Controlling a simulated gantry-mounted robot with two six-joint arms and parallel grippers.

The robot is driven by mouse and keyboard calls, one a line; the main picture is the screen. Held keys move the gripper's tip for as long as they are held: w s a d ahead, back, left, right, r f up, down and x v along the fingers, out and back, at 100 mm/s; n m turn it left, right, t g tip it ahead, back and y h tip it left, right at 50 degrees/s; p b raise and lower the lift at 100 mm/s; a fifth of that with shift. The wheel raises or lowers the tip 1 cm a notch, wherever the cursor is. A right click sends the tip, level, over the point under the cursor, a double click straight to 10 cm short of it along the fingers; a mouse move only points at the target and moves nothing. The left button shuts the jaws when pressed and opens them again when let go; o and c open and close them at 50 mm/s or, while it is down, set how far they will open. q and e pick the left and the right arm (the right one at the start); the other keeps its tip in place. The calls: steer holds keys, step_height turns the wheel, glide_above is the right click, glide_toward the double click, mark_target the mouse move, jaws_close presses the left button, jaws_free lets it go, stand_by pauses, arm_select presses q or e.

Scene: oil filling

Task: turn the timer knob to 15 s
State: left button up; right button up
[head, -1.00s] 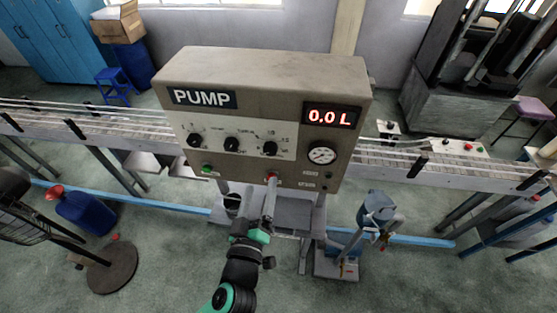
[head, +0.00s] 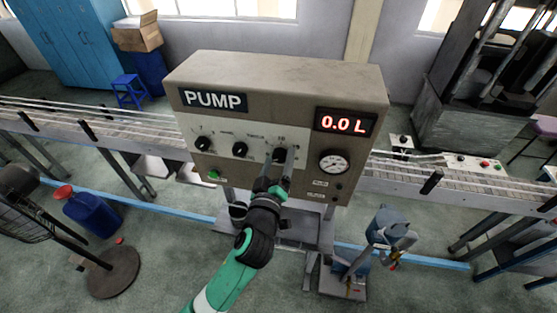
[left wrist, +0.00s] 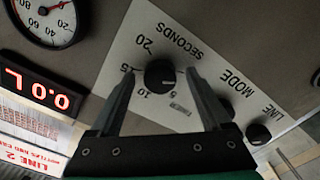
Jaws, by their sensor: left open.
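The pump box (head: 270,75) has a row of black knobs on its white front panel. The timer knob (left wrist: 160,75) shows in the left wrist view, with "SECONDS" and the numbers 10, 15 and 20 printed around it. My right gripper is not in view.
Two other knobs, the middle one (head: 240,149) and the left one (head: 203,143), sit left of the gripper. A red display (head: 343,122) reads 0.0 L above a round gauge (head: 334,162). A green button (head: 214,175) is lower left. A conveyor (head: 450,185) runs behind.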

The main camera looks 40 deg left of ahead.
arm_select(q)
jaws_close()
stand_by(0.3)
